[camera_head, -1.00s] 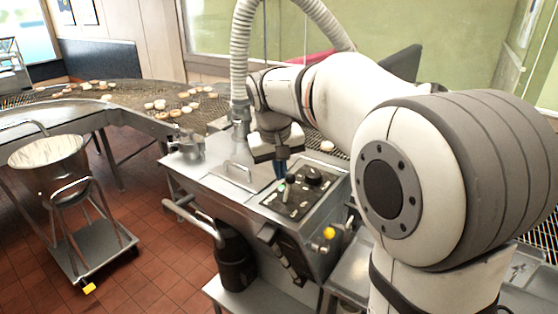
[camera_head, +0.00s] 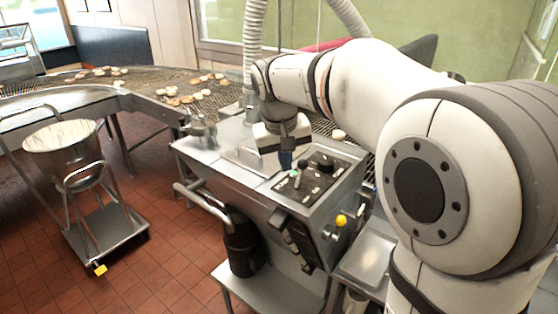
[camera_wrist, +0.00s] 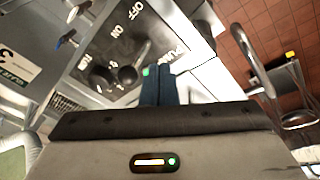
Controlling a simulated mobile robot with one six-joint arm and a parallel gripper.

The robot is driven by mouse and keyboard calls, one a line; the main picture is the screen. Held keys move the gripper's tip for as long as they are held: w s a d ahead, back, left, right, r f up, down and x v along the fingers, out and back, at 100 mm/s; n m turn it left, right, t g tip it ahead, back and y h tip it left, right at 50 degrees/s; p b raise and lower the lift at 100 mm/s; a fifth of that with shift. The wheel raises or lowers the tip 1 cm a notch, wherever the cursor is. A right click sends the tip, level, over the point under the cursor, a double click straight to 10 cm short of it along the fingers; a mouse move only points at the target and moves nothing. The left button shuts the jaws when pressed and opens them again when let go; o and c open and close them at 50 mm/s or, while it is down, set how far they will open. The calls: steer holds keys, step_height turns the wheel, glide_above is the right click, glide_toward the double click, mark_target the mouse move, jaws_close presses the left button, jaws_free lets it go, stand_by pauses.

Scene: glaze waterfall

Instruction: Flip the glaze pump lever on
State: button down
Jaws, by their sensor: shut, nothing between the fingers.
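The black pump panel (camera_head: 315,186) sits on top of the steel glaze machine. A small lever (camera_head: 298,180) stands on it, with a green spot at its upper end; I cannot tell whether the spot is its tip or a light. In the wrist view the panel (camera_wrist: 113,45) carries the words OFF, ON and PUMP, and a dark round knob (camera_wrist: 101,78) is beside the lever (camera_wrist: 127,75). My gripper (camera_head: 286,162) has blue fingers, shut and empty, just left of the lever above the panel. In the wrist view its fingertips (camera_wrist: 158,70) are close to the green spot; contact is unclear.
A bucket (camera_head: 64,148) stands on a wheeled cart at the left. Behind runs a conveyor (camera_head: 150,85) with doughnuts. Tiled floor is open between.

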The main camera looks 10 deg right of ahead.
steer(key=w+a+v, duration=0.1)
steer(key=a+v, duration=0.1)
steer(key=v, duration=1)
steer(key=shift+p, duration=0.4)
steer(key=shift+r, duration=0.1)
steer(key=s+d+f, duration=0.5)
steer(key=s+f, duration=0.4)
steer(key=s, duration=0.1)
steer(key=s+d+f+m+t+y, duration=0.1)
steer(key=s+d+f, duration=0.5)
steer(key=s+f, duration=0.4)
steer(key=shift+s+f, duration=0.15)
steer(key=shift+s, duration=0.4)
